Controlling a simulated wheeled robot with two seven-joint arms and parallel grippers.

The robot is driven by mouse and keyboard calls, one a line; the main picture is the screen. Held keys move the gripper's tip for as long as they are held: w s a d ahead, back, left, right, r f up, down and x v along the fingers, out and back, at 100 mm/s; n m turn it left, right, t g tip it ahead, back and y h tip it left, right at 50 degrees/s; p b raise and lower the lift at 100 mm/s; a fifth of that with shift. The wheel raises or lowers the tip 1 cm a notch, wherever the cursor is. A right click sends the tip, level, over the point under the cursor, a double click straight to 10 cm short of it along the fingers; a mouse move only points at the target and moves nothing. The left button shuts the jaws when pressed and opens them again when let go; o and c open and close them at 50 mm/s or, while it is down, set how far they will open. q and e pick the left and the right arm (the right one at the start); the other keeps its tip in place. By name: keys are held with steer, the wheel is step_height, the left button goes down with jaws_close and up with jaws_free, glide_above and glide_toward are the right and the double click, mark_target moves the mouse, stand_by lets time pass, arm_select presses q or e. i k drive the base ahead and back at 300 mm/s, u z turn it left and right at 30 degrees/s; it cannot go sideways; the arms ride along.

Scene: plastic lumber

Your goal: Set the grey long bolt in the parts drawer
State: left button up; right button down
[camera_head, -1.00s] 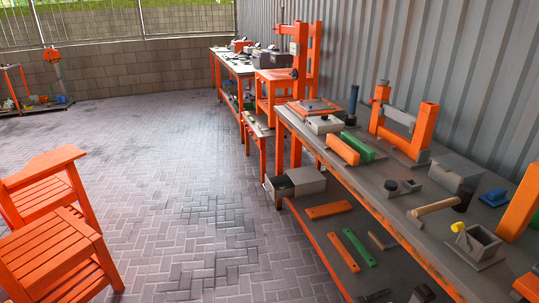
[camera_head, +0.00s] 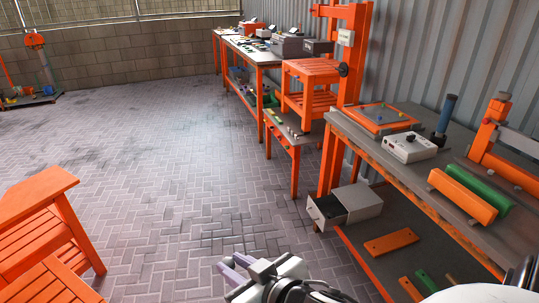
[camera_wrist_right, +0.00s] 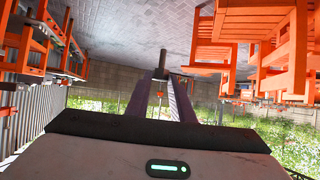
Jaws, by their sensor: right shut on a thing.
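My right gripper (camera_head: 232,266) shows at the bottom of the head view, over the paved floor. In the right wrist view, its fingers (camera_wrist_right: 160,78) are shut on a narrow dark grey piece, which looks like the grey long bolt (camera_wrist_right: 162,60), seen nearly end-on. In the head view the bolt cannot be made out. The parts drawer (camera_head: 325,210) is pulled out of a small grey cabinet (camera_head: 360,203) at the left end of the near bench's lower shelf. Its inside is partly visible. The gripper is to the left of and nearer than the drawer, apart from it. My left gripper is not in view.
The near workbench (camera_head: 400,165) holds a control box (camera_head: 409,147), orange and green bars and a clamp frame. An orange bar (camera_head: 391,242) lies on its lower shelf. An orange slatted chair (camera_head: 45,225) stands at left. The paved floor between is clear.

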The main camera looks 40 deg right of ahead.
mark_target(325, 210)
steer(key=z, duration=0.25)
steer(key=i, duration=1.95)
steer(key=z, duration=1.6)
steer(key=i, duration=0.9)
steer(key=z, duration=0.7)
steer(key=i, duration=0.9)
